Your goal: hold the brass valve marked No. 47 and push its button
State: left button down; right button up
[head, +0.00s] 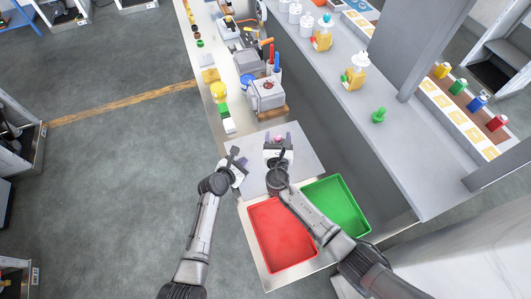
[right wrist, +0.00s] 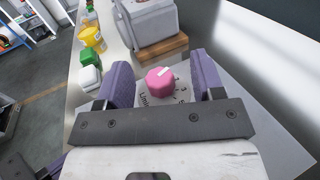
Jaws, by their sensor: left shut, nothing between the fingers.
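The printing is only partly readable, and I see no "47" or brass colour. In the head view the pink top (head: 278,139) shows between the fingers of my right gripper (head: 278,142), over the grey mat (head: 305,155). Its purple fingers stand apart on either side; I cannot tell whether they touch the body, which is mostly hidden. My left gripper (head: 238,158) is shut and empty, left of the right one.
A red tray (head: 252,208) and a green tray (head: 361,222) lie at the near end of the bench. Grey boxes, a yellow pot (head: 219,91) and small items line the far bench. Yellow dispensers (head: 355,74) and a green knob (head: 379,116) stand on the right shelf.

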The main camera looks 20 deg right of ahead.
jog(key=o, duration=0.4)
